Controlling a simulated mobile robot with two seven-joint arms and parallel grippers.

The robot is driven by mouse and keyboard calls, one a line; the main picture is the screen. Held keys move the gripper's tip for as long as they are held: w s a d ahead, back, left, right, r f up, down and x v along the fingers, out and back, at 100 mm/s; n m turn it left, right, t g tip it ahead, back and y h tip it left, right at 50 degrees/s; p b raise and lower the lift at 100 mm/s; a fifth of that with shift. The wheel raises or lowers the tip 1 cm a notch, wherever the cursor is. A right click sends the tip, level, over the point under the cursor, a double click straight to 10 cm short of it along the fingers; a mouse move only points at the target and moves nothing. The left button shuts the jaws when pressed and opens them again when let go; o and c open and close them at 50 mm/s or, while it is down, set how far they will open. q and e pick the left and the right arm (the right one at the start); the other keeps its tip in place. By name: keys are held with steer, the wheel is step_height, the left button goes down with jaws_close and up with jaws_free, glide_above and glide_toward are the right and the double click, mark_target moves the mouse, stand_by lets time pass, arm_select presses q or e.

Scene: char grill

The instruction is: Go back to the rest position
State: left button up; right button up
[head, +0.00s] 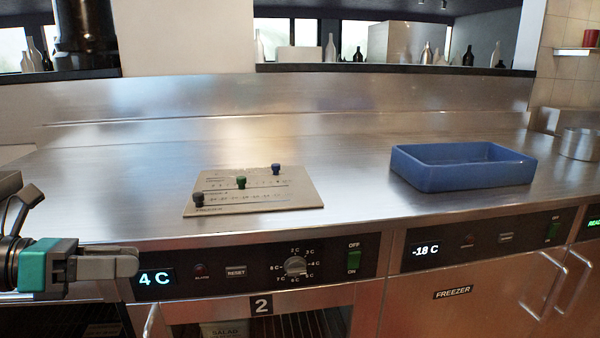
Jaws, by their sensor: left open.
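My left gripper (128,264) reaches in from the left edge, in front of the counter's front panel and beside the "4 C" display. Its grey fingers point right. They overlap from this angle, with nothing visible held between them. My right gripper is not in the head view.
A steel counter (340,150) spans the view. A flat board (270,200) with several small knobs lies at its middle front. A blue tray (465,185) sits to the right, and a metal pot (580,144) is at the far right. Handles (560,285) stick out from the fronts below.

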arm_select(q)
steer(key=d+f+n+t+y, duration=0.2)
steer(key=d+f+n+t, duration=0.15)
steer(key=f+n, duration=0.65)
steer(key=d+f+n+t+y, duration=0.25)
steer(key=d+f+n, duration=0.35)
steer(key=n, duration=0.6)
steer(key=s+d+f+n+g+y, duration=0.1)
steer(key=s+d+f+n+y, duration=0.15)
steer(key=s+f+n, duration=0.4)
steer(key=s+d+f+n+g+y, duration=0.2)
steer(key=s+f+n+y, duration=0.15)
steer(key=f+n, duration=0.65)
step_height(320, 180, up, 10)
steer(key=s+a+n+p, duration=0.2)
steer(key=p, duration=1.1)
steer(key=shift+a+n, duration=0.2)
steer(key=shift+n, duration=0.15)
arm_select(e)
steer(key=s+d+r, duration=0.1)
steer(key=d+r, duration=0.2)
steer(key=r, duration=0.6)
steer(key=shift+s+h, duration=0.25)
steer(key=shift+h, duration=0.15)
